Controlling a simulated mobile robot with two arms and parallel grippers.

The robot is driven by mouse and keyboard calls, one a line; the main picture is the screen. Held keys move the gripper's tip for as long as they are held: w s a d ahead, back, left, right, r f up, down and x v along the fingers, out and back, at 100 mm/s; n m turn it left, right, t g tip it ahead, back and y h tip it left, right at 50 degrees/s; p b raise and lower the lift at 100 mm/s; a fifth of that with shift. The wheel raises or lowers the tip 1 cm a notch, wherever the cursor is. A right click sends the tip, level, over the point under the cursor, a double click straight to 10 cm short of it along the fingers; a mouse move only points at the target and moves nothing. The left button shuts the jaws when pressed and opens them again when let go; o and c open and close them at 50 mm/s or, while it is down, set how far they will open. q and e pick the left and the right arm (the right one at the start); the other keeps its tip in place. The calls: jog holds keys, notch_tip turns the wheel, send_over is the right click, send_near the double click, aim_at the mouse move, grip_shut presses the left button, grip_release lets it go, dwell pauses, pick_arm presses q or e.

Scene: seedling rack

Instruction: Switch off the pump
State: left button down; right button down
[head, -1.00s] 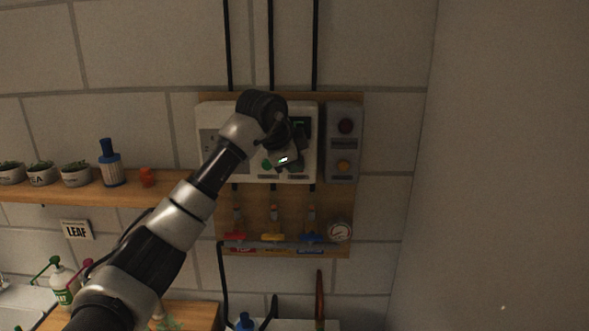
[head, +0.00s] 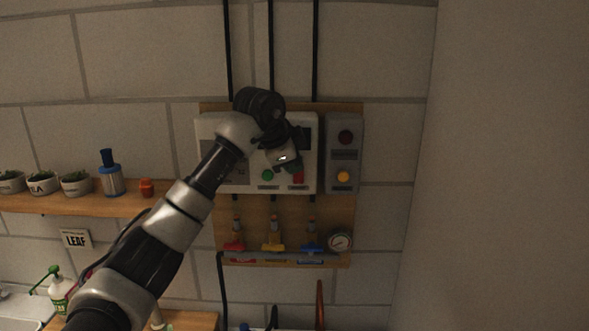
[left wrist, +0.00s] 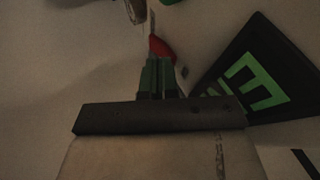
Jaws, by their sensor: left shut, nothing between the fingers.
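The white pump control panel (head: 211,124) is on a wooden board on the wall. A green button (head: 267,175) and a red button (head: 297,178) sit along its lower part. My left gripper (head: 290,166) is in front of the panel, just above the red button in the head view, and hides part of the panel. In the left wrist view the gripper's fingers (left wrist: 157,76) are shut and empty, with the red button (left wrist: 162,48) just beyond their tips. I cannot tell whether they touch. A dark display (left wrist: 250,80) shows green segments. My right gripper is not in view.
A grey box (head: 344,154) with a dark red lamp and a lit amber lamp (head: 343,176) is right of the panel. Red, yellow and blue valves (head: 273,246) and a gauge (head: 340,242) are below. A shelf (head: 90,203) with pots is left.

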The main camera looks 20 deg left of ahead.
pick_arm(q)
jog(key=b+v, duration=0.3)
jog(key=v, duration=0.6)
jog(key=shift+s+r+b, duration=0.3)
jog(key=shift+b, duration=0.05)
jog(key=shift+a, duration=0.25)
